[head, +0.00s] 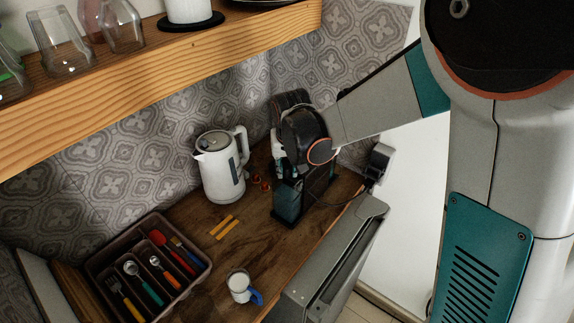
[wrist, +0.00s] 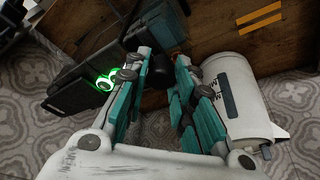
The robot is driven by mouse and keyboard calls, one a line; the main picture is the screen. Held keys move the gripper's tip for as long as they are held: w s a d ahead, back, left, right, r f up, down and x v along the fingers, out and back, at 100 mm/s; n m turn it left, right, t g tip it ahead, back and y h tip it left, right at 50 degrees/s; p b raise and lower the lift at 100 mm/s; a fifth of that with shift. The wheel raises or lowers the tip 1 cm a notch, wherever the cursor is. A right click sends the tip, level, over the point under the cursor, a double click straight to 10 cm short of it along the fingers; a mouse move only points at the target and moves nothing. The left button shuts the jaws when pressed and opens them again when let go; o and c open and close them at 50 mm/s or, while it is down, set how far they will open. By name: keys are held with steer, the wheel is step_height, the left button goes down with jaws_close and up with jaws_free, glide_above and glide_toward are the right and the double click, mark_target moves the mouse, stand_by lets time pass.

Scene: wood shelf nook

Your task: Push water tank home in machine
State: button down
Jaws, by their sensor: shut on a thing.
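The water tank (head: 288,201) is a dark, teal-tinted box standing upright on the wooden counter, next to the coffee machine (head: 320,179). In the wrist view the tank (wrist: 166,26) lies just beyond my fingertips, and the dark machine (wrist: 75,85) with green-lit rings is on its left. My gripper (head: 287,165) reaches down from above; my wrist hides much of it and the machine. In the wrist view the fingers of my gripper (wrist: 165,68) are on either side of the tank's near end, shut on it. Whether a gap remains between tank and machine is unclear.
A white kettle (head: 221,168) stands close to the left of my gripper. A wooden shelf (head: 165,75) overhangs the left. A cable runs right of the machine.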

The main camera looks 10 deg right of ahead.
steer(key=shift+f, duration=0.15)
steer(key=c, duration=1.3)
jaws_free()
steer(key=v, duration=1.2)
steer(key=shift+s, duration=0.1)
steer(key=shift+s, duration=0.1)
